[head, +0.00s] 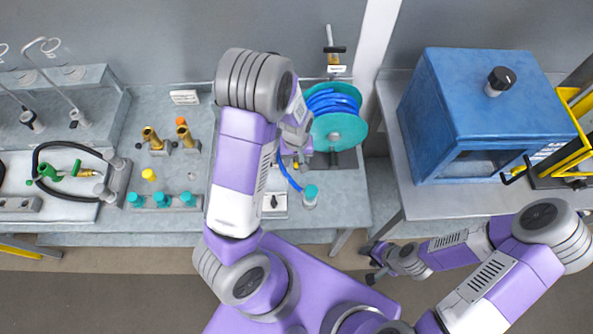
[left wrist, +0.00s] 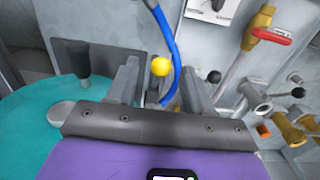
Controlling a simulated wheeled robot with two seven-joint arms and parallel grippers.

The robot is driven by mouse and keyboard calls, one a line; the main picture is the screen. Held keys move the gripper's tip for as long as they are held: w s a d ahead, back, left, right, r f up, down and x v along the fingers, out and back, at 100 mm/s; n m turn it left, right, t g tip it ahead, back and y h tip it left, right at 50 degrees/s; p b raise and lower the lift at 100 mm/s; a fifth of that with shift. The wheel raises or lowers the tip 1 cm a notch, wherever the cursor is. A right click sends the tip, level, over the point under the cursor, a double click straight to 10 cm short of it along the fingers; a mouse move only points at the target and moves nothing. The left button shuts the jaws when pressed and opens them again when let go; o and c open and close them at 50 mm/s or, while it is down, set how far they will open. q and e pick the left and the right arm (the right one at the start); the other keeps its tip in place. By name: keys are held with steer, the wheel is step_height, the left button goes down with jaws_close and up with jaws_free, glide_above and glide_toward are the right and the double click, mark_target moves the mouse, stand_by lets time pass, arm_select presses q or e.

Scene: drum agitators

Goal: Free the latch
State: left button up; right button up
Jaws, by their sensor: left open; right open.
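No part is marked as the latch, and I cannot tell for certain which one it is. A yellow ball knob (left wrist: 160,67) shows between my left gripper's fingers (left wrist: 158,75) in the left wrist view, beside the teal hose reel (left wrist: 30,125). My left gripper (head: 300,158) is open, at the left edge of the reel (head: 352,130) in the head view, partly hidden by my arm. Whether the fingers touch the knob is not clear. A blue hose (left wrist: 168,30) runs just behind the knob. My right gripper (head: 373,264) is open and empty, low in front of the right table.
A blue box (head: 490,110) with a black knob stands on the right table. Brass valves (head: 152,138), teal caps (head: 160,200) and a black hose (head: 60,147) lie left. The left wrist view shows a red-handled valve (left wrist: 271,36) and black-ball lever (left wrist: 298,92) nearby.

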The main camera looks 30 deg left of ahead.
arm_select(q)
step_height(320, 180, up, 3)
steer(key=p, duration=0.2)
steer(key=shift+r+p, duration=0.2)
steer(key=shift+p, duration=0.2)
step_height(320, 180, up, 6)
steer(key=shift+f, duration=0.2)
